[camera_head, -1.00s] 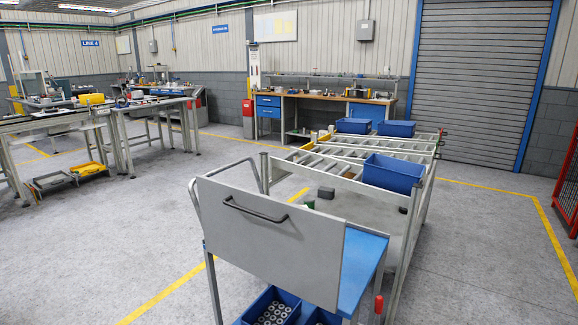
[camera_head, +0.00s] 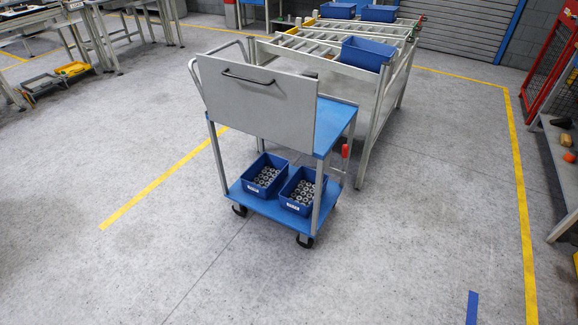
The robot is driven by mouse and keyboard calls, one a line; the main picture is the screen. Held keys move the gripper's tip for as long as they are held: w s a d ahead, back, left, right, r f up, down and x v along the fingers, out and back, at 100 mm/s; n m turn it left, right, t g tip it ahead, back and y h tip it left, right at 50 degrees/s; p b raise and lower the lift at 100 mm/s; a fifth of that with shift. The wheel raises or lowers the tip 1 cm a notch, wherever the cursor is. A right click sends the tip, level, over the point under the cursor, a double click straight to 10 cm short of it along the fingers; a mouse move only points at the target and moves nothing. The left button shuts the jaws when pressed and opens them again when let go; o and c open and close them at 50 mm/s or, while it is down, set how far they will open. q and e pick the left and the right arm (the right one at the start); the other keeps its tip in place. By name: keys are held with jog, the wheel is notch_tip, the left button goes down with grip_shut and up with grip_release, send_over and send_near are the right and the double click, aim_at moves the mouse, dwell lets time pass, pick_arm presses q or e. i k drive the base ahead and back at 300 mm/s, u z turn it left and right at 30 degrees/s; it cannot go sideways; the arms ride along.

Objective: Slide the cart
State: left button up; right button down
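The cart (camera_head: 255,103) stands on the grey floor ahead of me, in the middle of the head view. It has a grey upright panel with a black handle (camera_head: 248,78) facing me, a blue top shelf (camera_head: 336,115) and a blue lower shelf (camera_head: 268,208) on black castors. Two blue bins (camera_head: 266,174) (camera_head: 302,191) holding round metal parts sit on the lower shelf. The cart is close against the near end of a roller rack (camera_head: 375,95). Neither of my grippers is in view.
The roller rack carries several blue bins (camera_head: 366,52). Yellow floor lines (camera_head: 160,180) run left and right of the cart. A red mesh frame (camera_head: 552,62) and a shelf stand at the right edge; workbenches stand at upper left. The near floor is clear.

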aim_at(334, 114)
jog(key=k, duration=0.15)
jog(key=u, duration=0.75)
jog(key=i, duration=1.3)
jog(key=u, duration=0.7)
jog(key=i, duration=1.1)
jog(key=z, duration=0.7)
jog(key=i, duration=0.8)
jog(key=z, duration=0.9)
